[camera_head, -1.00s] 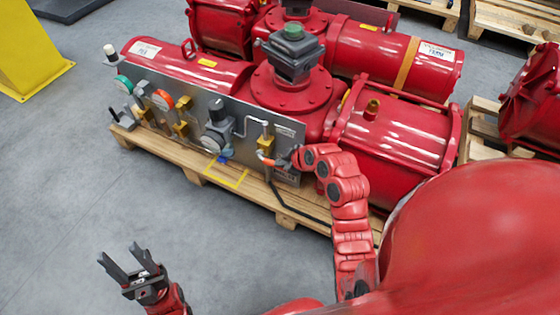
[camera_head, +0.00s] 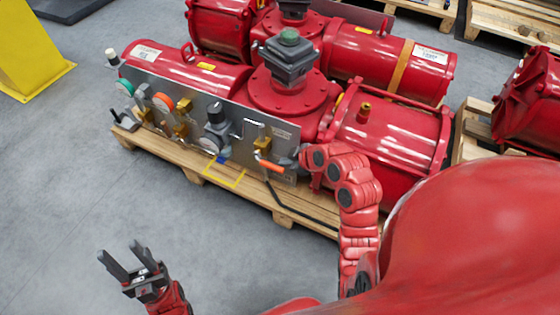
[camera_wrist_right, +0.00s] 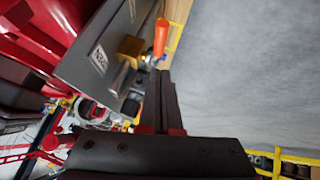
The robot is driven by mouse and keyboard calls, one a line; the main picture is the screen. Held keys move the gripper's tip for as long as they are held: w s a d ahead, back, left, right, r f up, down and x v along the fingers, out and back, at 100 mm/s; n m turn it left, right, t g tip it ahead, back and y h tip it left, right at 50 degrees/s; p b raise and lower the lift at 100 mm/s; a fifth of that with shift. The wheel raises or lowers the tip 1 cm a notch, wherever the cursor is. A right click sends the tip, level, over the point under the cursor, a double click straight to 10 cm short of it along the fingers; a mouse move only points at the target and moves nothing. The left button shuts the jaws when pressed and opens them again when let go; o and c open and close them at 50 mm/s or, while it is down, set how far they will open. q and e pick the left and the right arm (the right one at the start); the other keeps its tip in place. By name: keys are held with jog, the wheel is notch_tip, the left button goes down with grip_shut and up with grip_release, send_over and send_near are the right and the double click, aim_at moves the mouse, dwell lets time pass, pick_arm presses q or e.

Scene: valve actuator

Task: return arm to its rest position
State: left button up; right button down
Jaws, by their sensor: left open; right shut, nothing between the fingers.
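My right arm (camera_head: 350,195) reaches up from the lower right in the head view, its wrist close to the right end of the grey valve panel (camera_head: 285,132). Its fingers are hidden there. In the right wrist view my right gripper (camera_wrist_right: 162,82) is shut and empty, pointing along the panel's edge. An orange-handled valve with a brass body (camera_head: 262,145) is on the panel, left of my right wrist; its orange handle (camera_wrist_right: 160,38) shows just beyond the fingertips in the wrist view. Contact cannot be told. My left gripper (camera_head: 130,255) is open and empty above the floor.
The panel belongs to a red actuator (camera_head: 395,130) on a wooden pallet (camera_head: 195,178). Other red actuators stand behind and right. A yellow post (camera_head: 25,50) is at upper left. A dark hose (camera_head: 295,210) hangs below the panel. Grey floor at lower left is clear.

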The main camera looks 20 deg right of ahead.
jog(key=shift+p+v, duration=0.35)
jog(key=shift+v, duration=1.95)
jog(key=shift+f, duration=0.1)
